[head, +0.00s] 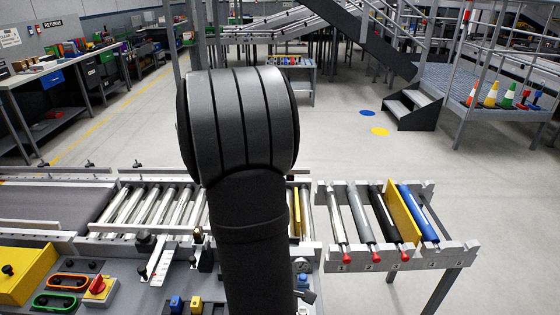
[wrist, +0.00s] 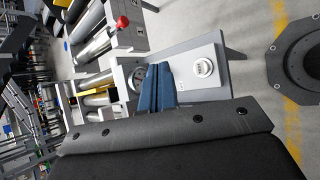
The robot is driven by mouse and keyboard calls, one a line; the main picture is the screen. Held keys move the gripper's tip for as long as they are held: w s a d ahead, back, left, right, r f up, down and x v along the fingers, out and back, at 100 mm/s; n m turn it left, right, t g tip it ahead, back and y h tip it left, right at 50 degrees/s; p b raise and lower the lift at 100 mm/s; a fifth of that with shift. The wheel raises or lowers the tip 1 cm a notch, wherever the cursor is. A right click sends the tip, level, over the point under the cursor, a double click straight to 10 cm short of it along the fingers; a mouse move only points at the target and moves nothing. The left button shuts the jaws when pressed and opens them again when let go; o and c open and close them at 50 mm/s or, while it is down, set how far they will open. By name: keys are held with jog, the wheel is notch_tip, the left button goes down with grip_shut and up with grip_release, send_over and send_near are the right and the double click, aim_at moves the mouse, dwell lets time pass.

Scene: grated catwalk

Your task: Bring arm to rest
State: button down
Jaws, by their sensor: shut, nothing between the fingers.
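My arm (head: 245,190) rises through the middle of the head view, bent over at a thick, rounded dark joint. It hides part of the roller conveyor behind it. My gripper (wrist: 159,68) shows in the wrist view, with its two blue fingers side by side and shut, nothing between them. Its dark body with bolts fills the bottom of that view. In the wrist view the fingers lie in front of a grey panel (wrist: 190,52) bearing a white round fitting (wrist: 203,67). I cannot tell whether they touch it. In the head view my arm hides most or all of the gripper.
A roller conveyor (head: 150,208) runs left of my arm. A numbered rack (head: 440,258) holds several coloured rollers at right. A control panel with a yellow box (head: 28,275) and a red switch (head: 98,287) sits front left. Open floor (head: 340,150) lies beyond, with steps (head: 412,108) farther back.

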jog(key=s+d+f+m+g, duration=0.4)
jog(key=s+d+m+g, duration=0.65)
jog(key=m, duration=0.55)
jog(key=s+a+f+m+g+y, duration=0.1)
jog(key=s+a+m+g+y, duration=0.15)
jog(key=m+y, duration=0.45)
jog(key=s+a+f+m+g+y, duration=0.25)
jog(key=s+m+y, duration=0.2)
jog(key=m, duration=0.55)
jog(key=w+d+f+m+t+y, duration=0.1)
jog(key=w+d+m+t+y, duration=0.2)
jog(key=w+m+t+y, duration=0.8)
jog(key=m+t+y, duration=0.1)
jog(key=m+t, duration=0.2)
jog(key=m, duration=0.4)
jog(key=shift+w+d+m, duration=0.2)
jog(key=shift+d+m, duration=0.15)
jog(key=shift+m, duration=0.05)
